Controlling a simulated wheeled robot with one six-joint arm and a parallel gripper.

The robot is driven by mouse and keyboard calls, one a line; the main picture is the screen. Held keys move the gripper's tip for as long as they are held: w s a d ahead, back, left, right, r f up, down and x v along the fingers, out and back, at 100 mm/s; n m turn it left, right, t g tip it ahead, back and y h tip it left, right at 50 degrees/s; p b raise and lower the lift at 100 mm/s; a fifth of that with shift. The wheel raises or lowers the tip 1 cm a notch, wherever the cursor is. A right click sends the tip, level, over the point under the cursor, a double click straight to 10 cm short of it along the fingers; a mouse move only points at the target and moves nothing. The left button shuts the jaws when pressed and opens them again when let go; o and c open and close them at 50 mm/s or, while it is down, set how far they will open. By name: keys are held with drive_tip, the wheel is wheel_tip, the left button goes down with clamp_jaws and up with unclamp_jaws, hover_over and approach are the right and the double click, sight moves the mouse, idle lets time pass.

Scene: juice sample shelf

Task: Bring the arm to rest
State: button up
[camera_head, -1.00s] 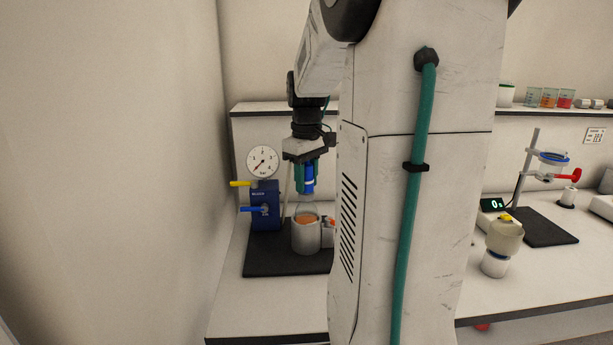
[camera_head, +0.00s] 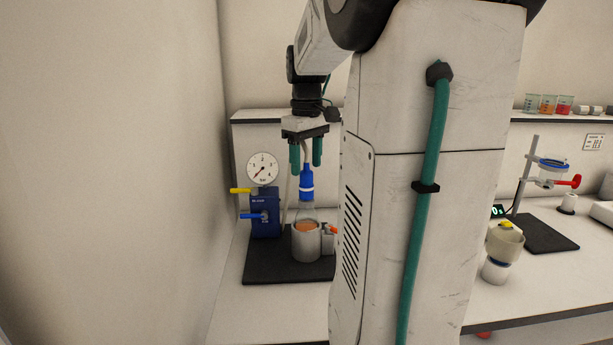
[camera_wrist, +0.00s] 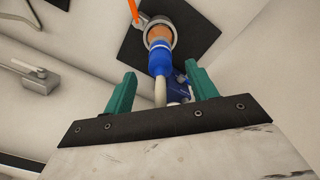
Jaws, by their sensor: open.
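My gripper (camera_head: 305,155) points down with its two green fingers apart, above a flask with a blue cap (camera_head: 306,182) and orange liquid. The cap sits below and between the fingertips and is not held. The flask stands upright in a pale round holder (camera_head: 307,248) on a black mat (camera_head: 262,272). In the wrist view, my open gripper (camera_wrist: 160,85) shows both green fingers, with the blue cap (camera_wrist: 160,58) between and beyond them. A pale hose runs from the cap towards the gripper.
A blue pump box (camera_head: 264,213) with yellow and blue levers stands left of the flask, below a round gauge (camera_head: 262,168). The wall is close on the left. A filter stand (camera_head: 535,175) and a jar (camera_head: 503,243) are on the right bench. A shelf holds small beakers (camera_head: 547,104).

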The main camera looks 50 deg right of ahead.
drive_tip(key=shift+r, duration=0.65)
drive_tip(key=s+a+f, duration=0.1)
drive_tip(key=s+a, duration=0.1)
drive_tip(key=a, duration=1.4)
drive_tip(key=s+a+f, duration=0.4)
drive_tip(key=s+a, duration=0.1)
drive_tip(key=a, duration=0.2)
drive_tip(key=s+a+f+t, duration=0.1)
drive_tip(key=s+a+f, duration=0.3)
drive_tip(key=a, duration=0.3)
drive_tip(key=shift+s+a+f+n, duration=0.2)
drive_tip(key=shift+s+n, duration=0.2)
drive_tip(key=shift+s, duration=0.4)
